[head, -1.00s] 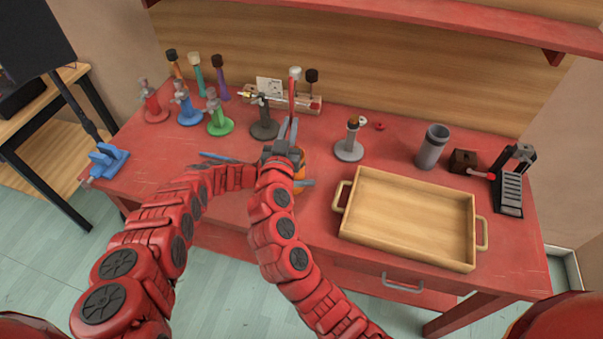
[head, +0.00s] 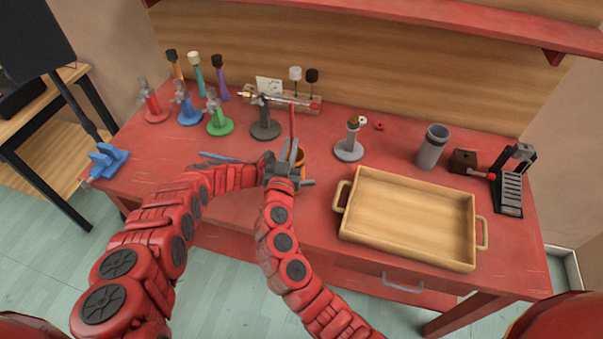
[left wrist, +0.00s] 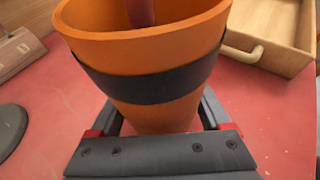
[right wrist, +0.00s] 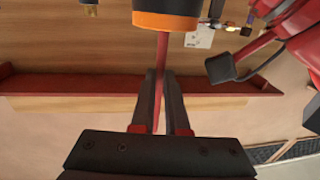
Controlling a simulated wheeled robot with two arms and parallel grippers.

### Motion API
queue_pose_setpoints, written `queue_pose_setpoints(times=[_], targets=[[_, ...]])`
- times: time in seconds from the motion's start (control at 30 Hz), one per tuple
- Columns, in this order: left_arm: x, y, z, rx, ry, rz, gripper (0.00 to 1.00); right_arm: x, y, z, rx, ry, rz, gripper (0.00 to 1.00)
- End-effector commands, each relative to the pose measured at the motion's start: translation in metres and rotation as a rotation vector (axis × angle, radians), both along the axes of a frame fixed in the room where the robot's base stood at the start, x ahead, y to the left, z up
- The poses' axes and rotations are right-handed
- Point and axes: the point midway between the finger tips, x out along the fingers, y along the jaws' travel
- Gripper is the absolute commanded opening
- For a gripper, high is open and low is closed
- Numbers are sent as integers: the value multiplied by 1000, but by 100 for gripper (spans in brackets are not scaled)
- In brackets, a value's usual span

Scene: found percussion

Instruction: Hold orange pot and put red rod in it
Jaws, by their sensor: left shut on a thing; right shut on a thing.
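The orange pot (left wrist: 150,115), with a dark band around it, stands between the fingers of my left gripper (left wrist: 155,130), which is shut on it. In the head view the pot (head: 300,156) is mostly hidden behind my grippers. My right gripper (head: 291,148) is shut on the red rod (head: 292,121) and holds it upright over the pot. In the right wrist view the rod (right wrist: 161,60) runs from between the fingers to the pot's rim. In the left wrist view its lower end passes behind the near rim, inside the opening; its depth is hidden.
A wooden tray (head: 353,216) lies to the right on the red table. A grey stand (head: 348,151) and a grey cup (head: 431,150) are behind it. Red, blue and green stands (head: 219,125) are at the back left. A blue rod (head: 217,156) lies left of my grippers.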

Motion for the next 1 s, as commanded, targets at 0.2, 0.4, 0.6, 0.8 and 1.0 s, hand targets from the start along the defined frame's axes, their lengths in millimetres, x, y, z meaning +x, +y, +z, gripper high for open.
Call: queue_pose_setpoints(times=[0.2, 0.4, 0.6, 0.8, 1.0], targets=[[0, 0, 0, 0, 0, 0, 13, 0, 0, -17, -2, 2, -1, 0], [0, 0, 0, 0, 0, 0, 13, 0, 0, -25, -1, 0, -1, 0], [0, 0, 0, 0, 0, 0, 13, 0, 0, -27, 1, 0, -1, 0], [0, 0, 0, 0, 0, 0, 13, 0, 0, -27, 1, 1, -1, 20], [0, 0, 0, 0, 0, 0, 13, 0, 0, -27, 0, 1, -1, 20]])
